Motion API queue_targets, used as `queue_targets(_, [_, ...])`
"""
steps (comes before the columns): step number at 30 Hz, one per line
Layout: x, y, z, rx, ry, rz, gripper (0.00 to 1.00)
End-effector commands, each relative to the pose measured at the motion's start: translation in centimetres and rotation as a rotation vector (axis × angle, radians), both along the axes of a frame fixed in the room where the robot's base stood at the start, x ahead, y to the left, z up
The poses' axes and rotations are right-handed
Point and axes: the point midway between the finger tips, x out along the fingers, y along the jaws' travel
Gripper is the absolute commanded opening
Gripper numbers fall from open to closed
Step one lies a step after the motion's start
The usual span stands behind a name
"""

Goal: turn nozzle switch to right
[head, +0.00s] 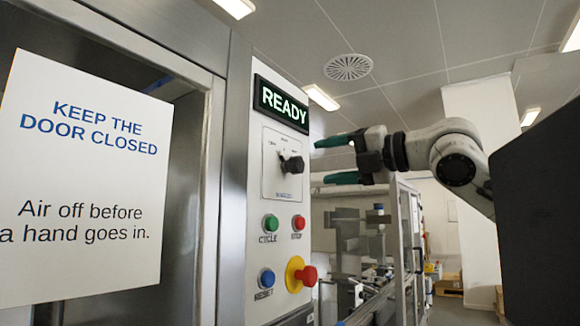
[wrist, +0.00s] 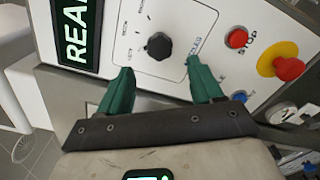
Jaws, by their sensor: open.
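The nozzle switch (head: 291,165) is a black knob on a white labelled plate on the machine's control panel. In the wrist view the knob (wrist: 159,46) sits ahead of and between my fingertips. My gripper (head: 331,160) has two green fingers, one above the other in the head view, spread apart and empty. It is to the right of the knob, pointing at the panel, with a gap between fingertips and knob. In the wrist view my gripper (wrist: 157,71) shows a finger on each side. The small lettering around the knob is too small to read surely.
A READY display (head: 283,103) is above the switch. Below are a green CYCLE button (head: 270,223), a red STOP button (head: 298,223), a blue RESET button (head: 266,278) and a red emergency knob (head: 307,276) on yellow. A door sign (head: 88,190) hangs left.

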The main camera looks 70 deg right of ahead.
Motion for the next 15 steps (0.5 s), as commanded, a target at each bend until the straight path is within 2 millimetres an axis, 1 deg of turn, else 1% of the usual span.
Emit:
queue_targets(1, [1.0,-0.2,0.0,-0.001,0.004,0.000,0.65])
queue_targets(3, [2.3,-0.5,0.1,0.000,0.004,0.001,0.65])
queue_targets(9, [5.7,-1.3,0.0,-0.001,0.004,0.000,0.65])
queue_targets(15, [7.9,-1.8,0.0,-0.001,0.002,0.001,0.65])
